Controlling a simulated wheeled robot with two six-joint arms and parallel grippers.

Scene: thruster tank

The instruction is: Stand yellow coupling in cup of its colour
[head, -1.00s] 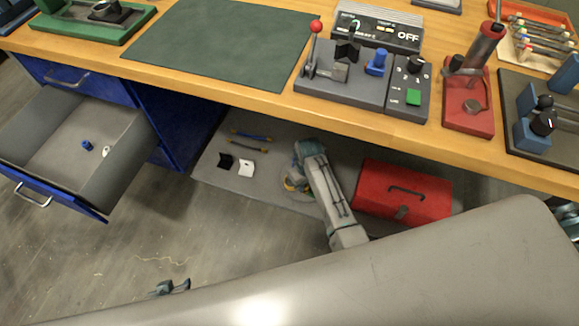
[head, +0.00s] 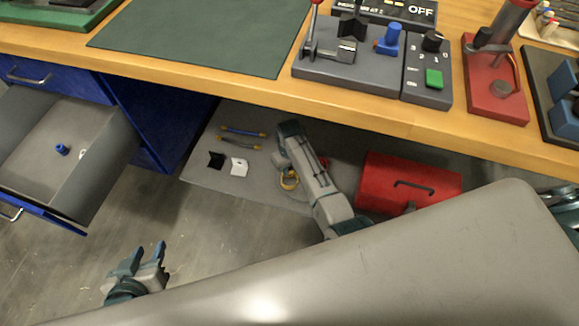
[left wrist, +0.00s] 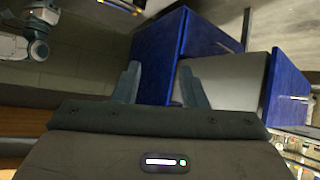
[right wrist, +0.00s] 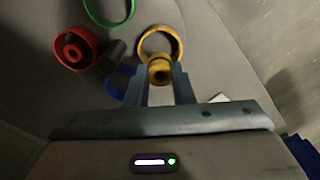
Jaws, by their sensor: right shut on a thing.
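My right gripper (right wrist: 159,74) is shut on the yellow coupling (right wrist: 160,66), a short ringed piece, in the right wrist view. The coupling overlaps the near rim of the round yellow cup (right wrist: 145,36); I cannot tell whether it is above, touching or inside the rim. The yellow cup also shows in the head view (head: 289,182), beside my right arm on the grey shelf under the bench. The right fingertips are hidden in the head view. My left gripper (head: 148,252) is open and empty over the floor at the lower left; its fingers stand apart in the left wrist view (left wrist: 160,85).
Close by are a red cup (right wrist: 85,38) with a red piece in it, a green cup (right wrist: 108,18) and a blue ring (right wrist: 112,88). A red toolbox (head: 390,185) stands right of my right arm. An open blue drawer (head: 100,185) juts out left.

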